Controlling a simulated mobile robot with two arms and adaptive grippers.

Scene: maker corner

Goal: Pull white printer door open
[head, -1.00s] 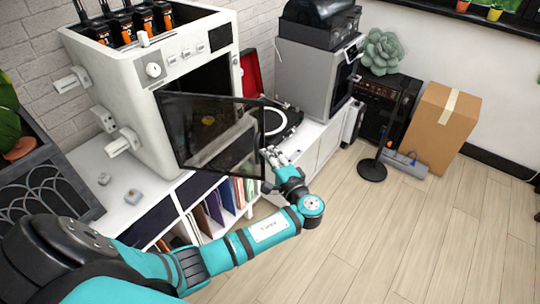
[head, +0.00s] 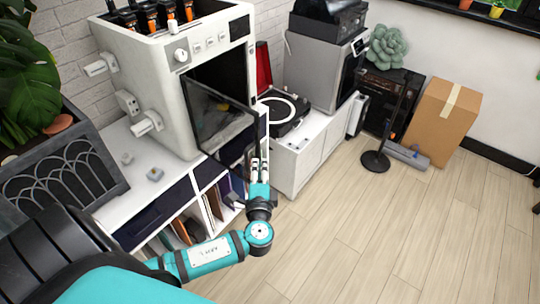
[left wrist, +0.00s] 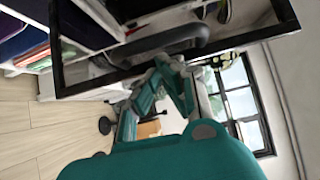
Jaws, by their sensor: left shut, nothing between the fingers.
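The white printer (head: 166,85) stands on a white shelf unit at the left in the head view. Its dark, see-through door (head: 222,125) is swung partly open, with its free edge toward me and part of the dark interior showing behind. My left gripper (head: 259,165) is at the lower free edge of the door, shut and empty. In the left wrist view, the door's black frame (left wrist: 62,50) and dark curved handle (left wrist: 165,42) lie close in front of the left gripper (left wrist: 165,62). I cannot tell whether the fingers touch the handle. My right gripper is not in view.
A turntable (head: 286,108) and a grey machine (head: 326,72) stand on the white cabinet to the right. A plant and a dark arched panel (head: 65,172) are at the left. A cardboard box (head: 441,118) and a black stand (head: 375,160) are farther right. The wooden floor (head: 400,225) in front is clear.

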